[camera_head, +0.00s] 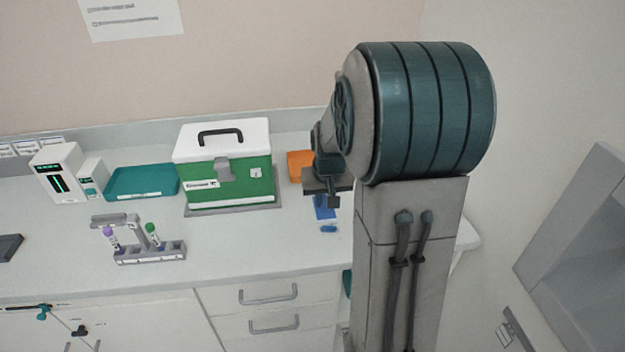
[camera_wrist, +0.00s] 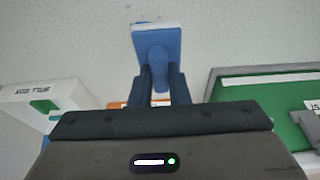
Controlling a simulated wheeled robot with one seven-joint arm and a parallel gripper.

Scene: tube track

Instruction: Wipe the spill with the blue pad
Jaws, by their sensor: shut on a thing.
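The blue pad (camera_head: 323,209) is below my gripper (camera_head: 322,194), low over the right part of the worktop. In the wrist view the pad (camera_wrist: 157,44) has a flat blue head with a pale edge, and its handle is between the two dark fingers of my gripper (camera_wrist: 161,74). My gripper is shut on that handle. A small blue patch (camera_head: 328,229), which looks like the spill, lies on the worktop just in front of the pad. I cannot tell whether the pad touches the worktop.
A green case with a white lid (camera_head: 228,175) stands left of my gripper. An orange box (camera_head: 300,165) is behind it. A teal tray (camera_head: 140,182) and a grey tube rack (camera_head: 150,254) are farther left. The worktop in front of the case is clear.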

